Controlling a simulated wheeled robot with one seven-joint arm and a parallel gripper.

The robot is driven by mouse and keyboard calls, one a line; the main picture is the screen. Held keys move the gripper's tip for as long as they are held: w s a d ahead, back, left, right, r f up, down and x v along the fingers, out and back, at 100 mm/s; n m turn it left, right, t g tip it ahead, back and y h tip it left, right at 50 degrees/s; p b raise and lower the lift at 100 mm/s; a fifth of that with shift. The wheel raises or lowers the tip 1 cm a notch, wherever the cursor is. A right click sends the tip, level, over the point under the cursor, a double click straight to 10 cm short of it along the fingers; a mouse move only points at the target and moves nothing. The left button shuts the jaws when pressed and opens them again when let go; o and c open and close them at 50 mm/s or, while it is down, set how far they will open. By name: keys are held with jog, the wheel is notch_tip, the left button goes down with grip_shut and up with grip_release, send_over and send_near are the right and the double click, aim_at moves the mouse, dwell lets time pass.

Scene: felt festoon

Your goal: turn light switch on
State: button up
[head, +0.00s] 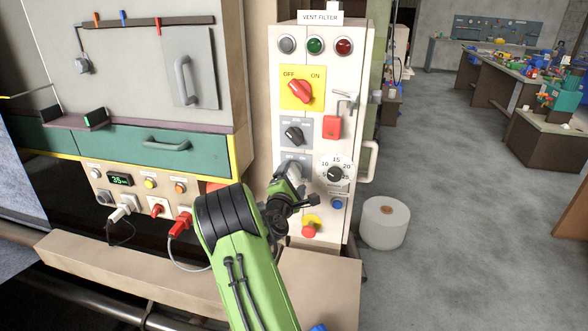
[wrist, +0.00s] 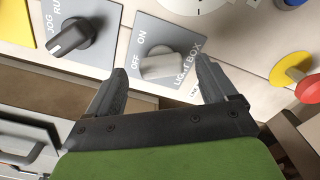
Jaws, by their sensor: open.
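The LIGHT BOX switch is a pale knob (wrist: 163,66) on a grey plate (wrist: 185,42) marked OFF and ON. In the wrist view the knob's left end lies beside the word OFF. My gripper (wrist: 165,72) is open, with one finger on each side of the knob. I cannot tell whether either finger touches it. In the head view my gripper (head: 288,178) is at the front of the VENT FILTER panel (head: 283,218) and partly hides this switch.
A black JOG/RUN knob (wrist: 70,38) is to the left in the wrist view. A numbered dial (head: 336,174), a blue button (head: 337,204) and a red-and-yellow stop button (head: 309,230) are close by. A white roll (head: 385,222) stands on the floor at right.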

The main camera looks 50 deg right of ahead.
aim_at(296, 176)
jog(key=shift+x, duration=1.5)
jog(key=shift+a, duration=0.1)
jog(key=c, duration=1.1)
jog(key=shift+o, duration=0.2)
jog(key=shift+f+m, duration=0.1)
jog(key=shift+m, duration=0.2)
jog(key=m+b, duration=0.1)
jog(key=b, duration=0.1)
jog(key=m+b, duration=0.4)
jog(key=shift+s+f+b, duration=0.1)
jog(key=shift+f+b, duration=0.25)
jog(key=shift+b, duration=0.05)
jog(key=m+b, duration=0.4)
jog(key=shift+m+b, duration=1.1)
